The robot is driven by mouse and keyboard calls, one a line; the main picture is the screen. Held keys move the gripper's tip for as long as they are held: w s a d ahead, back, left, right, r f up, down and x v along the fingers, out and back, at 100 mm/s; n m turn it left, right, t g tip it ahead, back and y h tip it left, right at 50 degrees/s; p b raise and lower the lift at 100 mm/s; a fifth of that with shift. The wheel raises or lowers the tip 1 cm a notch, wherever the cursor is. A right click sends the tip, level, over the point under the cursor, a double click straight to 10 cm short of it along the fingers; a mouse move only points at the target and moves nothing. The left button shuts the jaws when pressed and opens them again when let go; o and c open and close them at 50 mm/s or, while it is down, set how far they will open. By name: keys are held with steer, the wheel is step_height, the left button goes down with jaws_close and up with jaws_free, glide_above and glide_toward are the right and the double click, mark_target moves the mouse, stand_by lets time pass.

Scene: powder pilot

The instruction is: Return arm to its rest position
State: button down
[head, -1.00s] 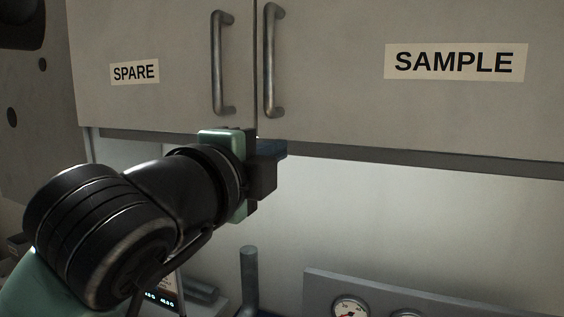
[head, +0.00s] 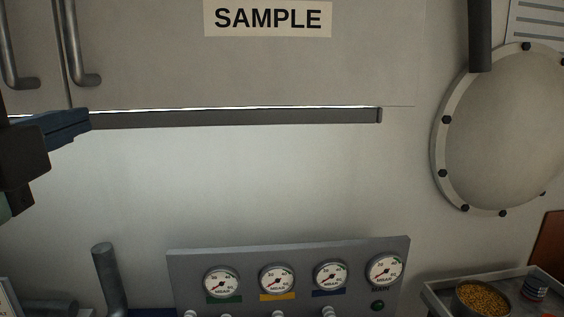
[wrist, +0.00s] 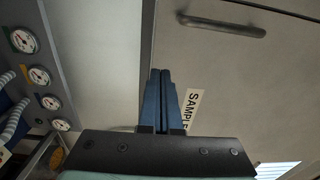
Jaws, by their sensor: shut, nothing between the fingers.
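My gripper (head: 82,119) is at the left edge of the head view, just below the bottom edge of the closed SAMPLE cabinet (head: 150,60). Its blue fingers are together with nothing between them. In the wrist view the shut fingers (wrist: 162,88) point toward the cabinet, with part of the SAMPLE label (wrist: 192,108) beside them. I cannot tell whether the fingertips touch the cabinet. Most of my arm is outside the head view.
A gauge panel (head: 250,257) with several dials stands below. A metal handle (head: 75,50) hangs on the cabinet door. A round bolted hatch (head: 510,130) is at right, above a tray (head: 436,297) holding a bowl of grains (head: 482,298). A grey pipe (head: 108,275) rises at lower left.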

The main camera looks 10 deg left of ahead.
steer(key=s+d+r+n+t+h, duration=0.1)
steer(key=d+r+n+t, duration=0.1)
steer(key=d+n, duration=0.3)
steer(key=s+d+r+n+t+h, duration=0.1)
steer(key=d+n+t, duration=0.3)
steer(key=d, duration=0.7)
steer(key=s+d+r+n+t+h, duration=0.1)
steer(key=d+r+n+t, duration=0.2)
steer(key=d+n, duration=0.3)
steer(key=shift+d+r+t+h, duration=0.3)
steer(key=shift+d+h, duration=0.1)
steer(key=shift+d, duration=0.7)
